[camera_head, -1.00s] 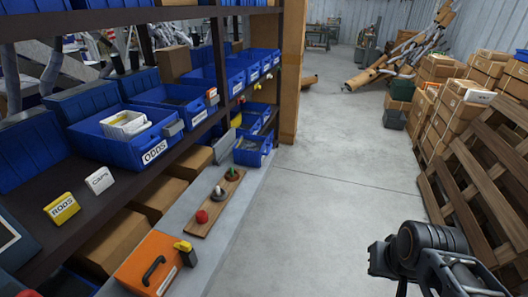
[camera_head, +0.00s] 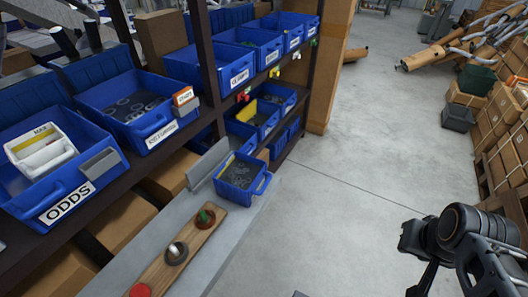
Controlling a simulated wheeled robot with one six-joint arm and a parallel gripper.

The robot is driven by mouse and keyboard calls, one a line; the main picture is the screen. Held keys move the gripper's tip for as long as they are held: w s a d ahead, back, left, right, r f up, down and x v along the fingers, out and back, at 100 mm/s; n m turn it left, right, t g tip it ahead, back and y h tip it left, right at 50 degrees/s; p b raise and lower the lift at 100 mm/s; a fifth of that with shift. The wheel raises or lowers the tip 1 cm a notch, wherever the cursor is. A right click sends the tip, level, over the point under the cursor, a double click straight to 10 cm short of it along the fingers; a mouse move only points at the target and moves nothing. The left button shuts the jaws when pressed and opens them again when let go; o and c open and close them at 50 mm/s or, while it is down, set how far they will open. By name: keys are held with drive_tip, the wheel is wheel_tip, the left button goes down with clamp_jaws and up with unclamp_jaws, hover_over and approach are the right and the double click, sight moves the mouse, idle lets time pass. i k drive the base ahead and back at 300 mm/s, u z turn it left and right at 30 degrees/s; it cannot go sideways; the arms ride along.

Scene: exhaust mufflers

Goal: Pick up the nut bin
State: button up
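No label that I can read names a nut bin. A small blue bin (camera_head: 238,182) with a front handle stands on the grey bench ledge, holding small dark grey pieces that may be nuts. A wide blue bin (camera_head: 150,128) on the shelf holds ring-shaped parts. To its left is a blue bin labelled ODDS (camera_head: 68,200) with a white box inside. My gripper (camera_head: 412,252) is at the lower right, over bare floor and well apart from the bins. Its fingers are too unclear to judge.
A wooden board (camera_head: 180,245) with red, grey and green pieces lies on the ledge before the small bin. A dark shelf post (camera_head: 206,75) stands behind. More blue bins (camera_head: 282,45) fill the shelves. Concrete floor (camera_head: 330,200) is clear; crates (camera_head: 500,140) stand right.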

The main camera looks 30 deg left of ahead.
sight(242, 177)
drive_tip(key=i, duration=1.7)
drive_tip(key=u, duration=5.3)
